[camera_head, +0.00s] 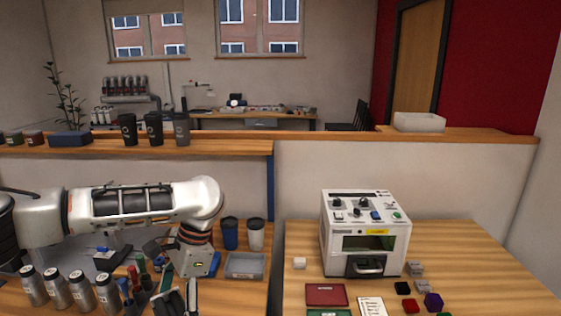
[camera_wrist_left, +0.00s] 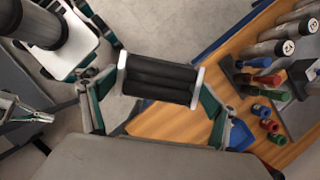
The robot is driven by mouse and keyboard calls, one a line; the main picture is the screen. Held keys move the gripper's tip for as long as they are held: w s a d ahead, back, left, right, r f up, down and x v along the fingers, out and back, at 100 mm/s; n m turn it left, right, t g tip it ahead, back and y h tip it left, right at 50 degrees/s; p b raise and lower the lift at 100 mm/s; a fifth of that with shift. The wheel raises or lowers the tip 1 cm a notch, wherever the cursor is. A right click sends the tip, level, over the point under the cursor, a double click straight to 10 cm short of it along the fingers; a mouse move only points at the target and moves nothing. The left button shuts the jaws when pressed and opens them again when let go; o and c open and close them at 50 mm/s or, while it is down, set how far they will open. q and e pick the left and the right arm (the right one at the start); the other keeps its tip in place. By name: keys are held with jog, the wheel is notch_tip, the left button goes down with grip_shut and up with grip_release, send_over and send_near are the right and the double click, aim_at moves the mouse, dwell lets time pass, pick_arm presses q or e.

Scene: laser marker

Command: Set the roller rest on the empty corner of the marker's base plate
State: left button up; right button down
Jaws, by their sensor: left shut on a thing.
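The roller rest (camera_wrist_left: 160,78), black rollers between white end plates, is held in my left gripper (camera_wrist_left: 160,85) in the left wrist view. The fingers are closed on its two ends. In the head view my left gripper (camera_head: 178,302) is at the bottom edge, beside the left bench, and the roller rest cannot be made out there. The white laser marker (camera_head: 364,226) stands on the right table, with buttons on top and a dark window in front. I cannot make out its base plate or the corners. Gripper-like metal parts (camera_wrist_left: 25,115) show at the wrist view's left edge; their opening is unclear.
Several steel bottles (camera_head: 80,290) and small coloured tools crowd the left bench. Cups (camera_head: 230,234) and a grey tray (camera_head: 246,265) stand near its right end. A gap separates the benches.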

pick_arm(q)
jog(key=s+n, duration=0.1)
jog(key=n, duration=0.1)
jog(key=s+a+n+g+h, duration=0.1)
jog(key=s+n, duration=0.1)
jog(key=n, duration=0.1)
jog(key=s+n+h, duration=0.1)
jog(key=n, duration=0.1)
jog(key=shift+s+a+r+n+g, duration=0.1)
jog(key=shift+s+a+n+g, duration=0.1)
jog(key=shift+n+g, duration=0.1)
jog(key=s+n, duration=0.1)
jog(key=n+h, duration=0.1)
jog(key=n, duration=0.1)
jog(key=shift+s+a+r+h, duration=0.1)
jog(key=shift+s+h, duration=0.2)
jog(key=shift+s, duration=0.05)
jog(key=shift+w, duration=0.1)
